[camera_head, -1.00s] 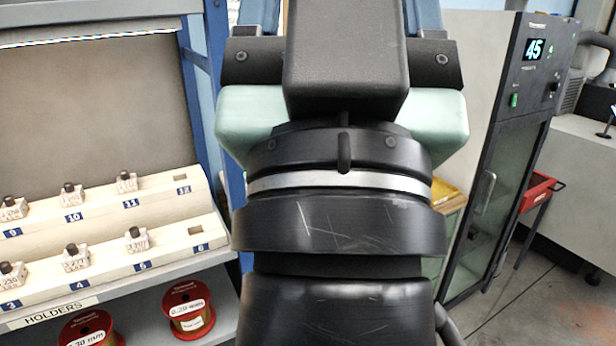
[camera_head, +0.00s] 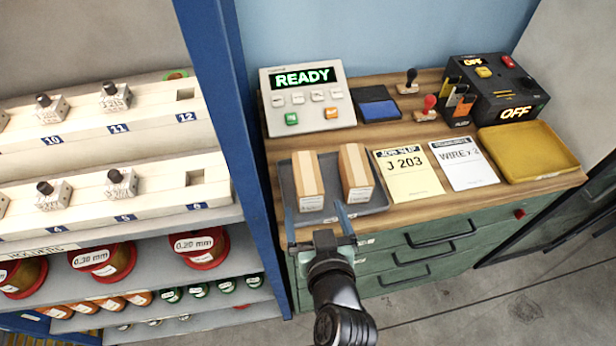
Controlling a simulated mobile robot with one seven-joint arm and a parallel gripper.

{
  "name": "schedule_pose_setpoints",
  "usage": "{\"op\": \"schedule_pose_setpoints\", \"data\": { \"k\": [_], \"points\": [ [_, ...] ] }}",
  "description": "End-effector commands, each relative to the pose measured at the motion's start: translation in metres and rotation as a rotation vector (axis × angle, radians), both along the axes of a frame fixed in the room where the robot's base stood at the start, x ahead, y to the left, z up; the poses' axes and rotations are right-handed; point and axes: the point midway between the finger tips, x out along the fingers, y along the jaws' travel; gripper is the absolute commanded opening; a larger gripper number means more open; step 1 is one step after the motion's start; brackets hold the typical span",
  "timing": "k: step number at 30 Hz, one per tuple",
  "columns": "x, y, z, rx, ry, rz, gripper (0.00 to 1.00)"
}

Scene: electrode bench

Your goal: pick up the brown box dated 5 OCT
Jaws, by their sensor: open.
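Two brown boxes with pale labels on their near ends stand side by side in a grey tray (camera_head: 330,216): a left brown box (camera_head: 307,176) and a right brown box (camera_head: 355,168). The label print is too small to read, so I cannot tell which is dated 5 OCT. My gripper (camera_head: 316,214) is open at the tray's front edge. Its two blue-grey fingers are spread wide, roughly in line with the left box. I see nothing held between them.
A READY control unit (camera_head: 300,110), blue pad (camera_head: 378,109), job slip (camera_head: 408,178), WIRE sheet (camera_head: 464,165) and yellow tray (camera_head: 535,153) share the wooden bench top. A blue rack post (camera_head: 235,130) stands close left. Green drawers (camera_head: 400,262) are below.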

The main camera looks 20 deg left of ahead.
Motion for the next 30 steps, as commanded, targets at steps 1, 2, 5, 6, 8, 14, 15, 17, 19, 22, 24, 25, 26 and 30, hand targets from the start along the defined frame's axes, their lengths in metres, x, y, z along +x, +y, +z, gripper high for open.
{"op": "schedule_pose_setpoints", "data": {
  "k": [1,2,5,6,8,14,15,17,19,22,24,25,26,30],
  "points": [
    [0.008,0.006,-0.001,0.002,-0.002,0.002,1.0],
    [0.013,0.009,-0.002,0.002,-0.003,0.001,1.0],
    [0.027,0.017,-0.009,0.003,-0.002,0.001,1.0],
    [0.032,0.02,-0.011,0.003,-0.004,0.001,1.0],
    [0.039,0.023,-0.015,0.002,-0.004,-0.001,1.0],
    [0.05,0.03,-0.022,0.002,-0.003,-0.002,1.0],
    [0.051,0.03,-0.022,0.001,-0.004,-0.002,1.0],
    [0.054,0.032,-0.022,0.002,-0.005,-0.002,1.0],
    [0.059,0.035,-0.024,0.002,-0.004,-0.001,1.0],
    [0.069,0.04,-0.028,0.003,-0.003,-0.001,1.0],
    [0.077,0.043,-0.031,0.004,-0.004,-0.002,1.0],
    [0.08,0.045,-0.033,0.004,-0.004,-0.002,1.0],
    [0.083,0.047,-0.035,0.003,-0.004,-0.001,1.0],
    [0.091,0.052,-0.04,0.002,-0.005,-0.002,1.0]
  ]
}}
